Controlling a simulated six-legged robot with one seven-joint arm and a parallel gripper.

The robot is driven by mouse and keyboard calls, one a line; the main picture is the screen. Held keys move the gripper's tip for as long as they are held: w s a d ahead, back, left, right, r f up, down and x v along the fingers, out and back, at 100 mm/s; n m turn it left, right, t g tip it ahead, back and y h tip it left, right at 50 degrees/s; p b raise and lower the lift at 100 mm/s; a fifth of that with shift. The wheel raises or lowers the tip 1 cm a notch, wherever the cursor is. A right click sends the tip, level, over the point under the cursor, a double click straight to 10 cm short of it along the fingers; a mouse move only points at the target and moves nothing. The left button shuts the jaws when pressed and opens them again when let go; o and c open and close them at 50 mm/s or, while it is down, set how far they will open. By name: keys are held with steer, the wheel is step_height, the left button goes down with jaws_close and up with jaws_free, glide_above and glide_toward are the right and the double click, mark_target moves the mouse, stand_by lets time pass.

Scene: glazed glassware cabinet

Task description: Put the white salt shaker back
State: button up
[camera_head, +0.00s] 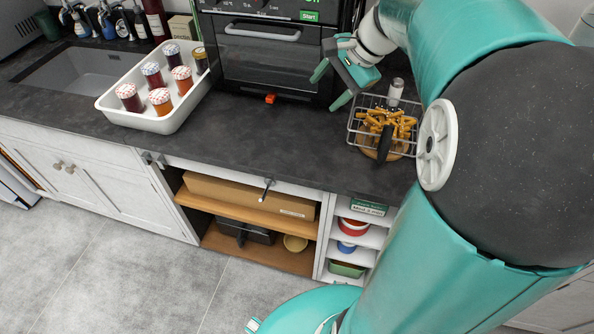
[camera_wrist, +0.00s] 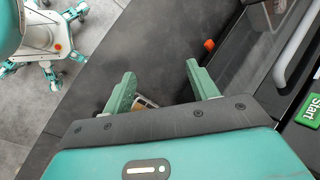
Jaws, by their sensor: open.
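A small whitish cylinder with a grey top (camera_head: 396,90), which looks like the white salt shaker, stands upright at the back of a wire basket (camera_head: 352,128) on the counter at right. My gripper (camera_head: 330,87) is in front of the oven, left of the basket and above the counter. Its two green fingers are spread with nothing between them, and the wrist view also shows them apart (camera_wrist: 160,75). The shaker is not clearly seen in the wrist view. A small pale and brown patch (camera_wrist: 145,102) shows by the left finger there; I cannot tell what it is.
The basket also holds yellow-orange pieces (camera_head: 390,120) and a dark upright item (camera_head: 385,145). A small orange object (camera_head: 270,98) lies before the oven (camera_head: 270,60). A white tray (camera_head: 150,120) of several jars stands at left.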

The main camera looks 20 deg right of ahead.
steer(key=s+a+f+n+t+h, duration=0.1)
steer(key=s+a+n+h, duration=0.3)
steer(key=s+a+n, duration=1)
steer(key=s+a+f, duration=0.1)
steer(key=s, duration=0.1)
steer(key=shift+s+f+n, duration=0.2)
steer(key=shift+s+n, duration=0.1)
steer(key=shift+n, duration=0.1)
